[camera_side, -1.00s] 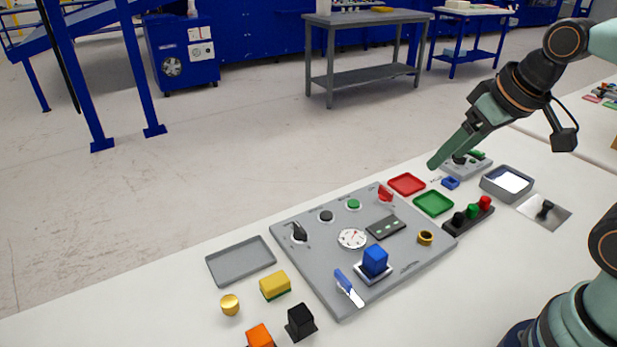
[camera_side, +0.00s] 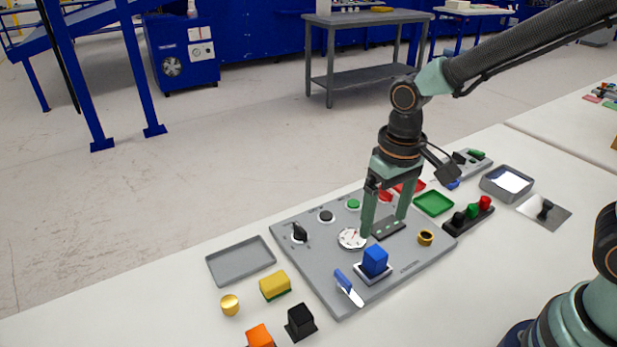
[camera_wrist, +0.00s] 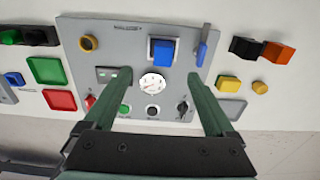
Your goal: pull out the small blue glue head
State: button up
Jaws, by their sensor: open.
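A blue block (camera_side: 375,261) sits upright on a pale square base on the grey panel. It also shows in the wrist view (camera_wrist: 162,50). A smaller blue part (camera_wrist: 14,79) lies off the panel beside the green tray; I cannot tell for sure which of the two is the glue head. My gripper (camera_side: 384,226) points down over the panel, open and empty. In the side view its fingers are behind the blue block, near the white dial (camera_side: 350,239). In the wrist view the dial lies between the fingertips (camera_wrist: 158,77) and the block is beyond them.
The panel (camera_side: 330,297) also carries a gold ring (camera_side: 425,238), knobs and buttons. Yellow (camera_side: 275,285), black (camera_side: 300,321) and orange blocks stand at its left. An empty grey tray (camera_side: 240,262) lies at the left.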

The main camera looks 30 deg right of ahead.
aim_at(376, 252)
jog(key=shift+a+f, duration=0.3)
jog(key=shift+f, duration=0.2)
jog(key=shift+f, duration=0.1)
jog(key=shift+f, duration=4.4)
grip_shut()
jog(key=shift+r, duration=0.1)
jog(key=shift+r, duration=2.9)
